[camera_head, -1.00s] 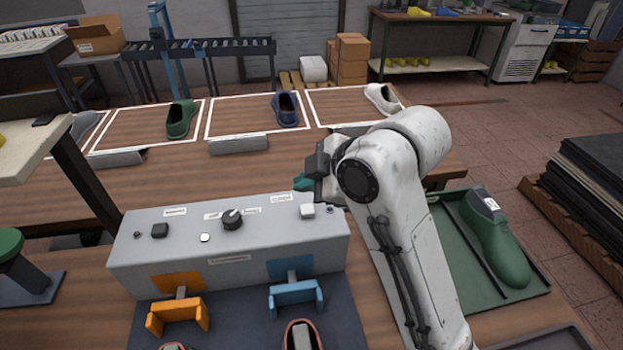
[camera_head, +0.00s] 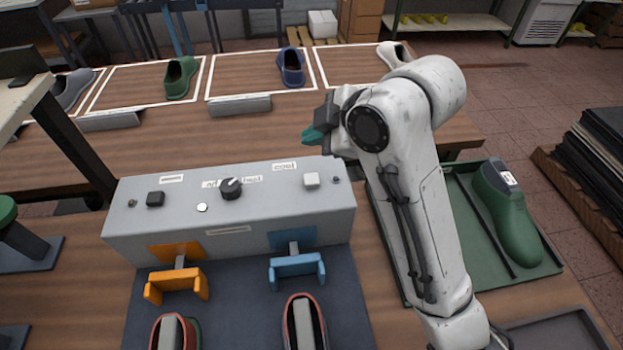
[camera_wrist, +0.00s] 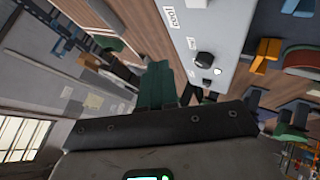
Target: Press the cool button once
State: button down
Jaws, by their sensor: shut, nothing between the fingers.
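The grey control box (camera_head: 230,240) stands on the near bench. Its cool button is a white square button (camera_head: 311,180) near the right end of the top, beside a label (camera_head: 284,166) that reads like "cool". My gripper (camera_head: 310,135) has teal fingertips, held together. It is above and behind the white button in the head view, apart from it. In the wrist view the teal fingers (camera_wrist: 158,85) show beside the box top (camera_wrist: 222,25), with the cool label (camera_wrist: 173,18) upside down. A white button top (camera_wrist: 201,3) is cut off at the upper edge there.
A black knob (camera_head: 231,188), a small round white button (camera_head: 202,207) and a black square button (camera_head: 155,199) share the box top. Orange (camera_head: 176,285) and blue (camera_head: 297,268) brackets stand in front. A green tray (camera_head: 455,190) with a green last (camera_head: 505,215) lies right of my arm.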

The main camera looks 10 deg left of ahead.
jog(key=b, duration=0.4)
send_over(315, 181)
notch_tip(315, 181, down, 5)
jog(key=shift+f, duration=0.1)
jog(key=shift+f+b, duration=0.6)
jog(key=shift+f, duration=0.55)
dwell(0.7)
jog(key=shift+f, duration=0.4)
jog(key=shift+s+f+b, duration=0.1)
jog(key=shift+f+b, duration=0.25)
jog(key=shift+f, duration=0.2)
dwell(0.6)
jog(key=shift+r, duration=0.2)
jog(key=shift+r+p, duration=0.75)
jog(key=shift+p, duration=0.15)
jog(key=shift+r+p, duration=2.15)
jog(key=shift+r, duration=0.4)
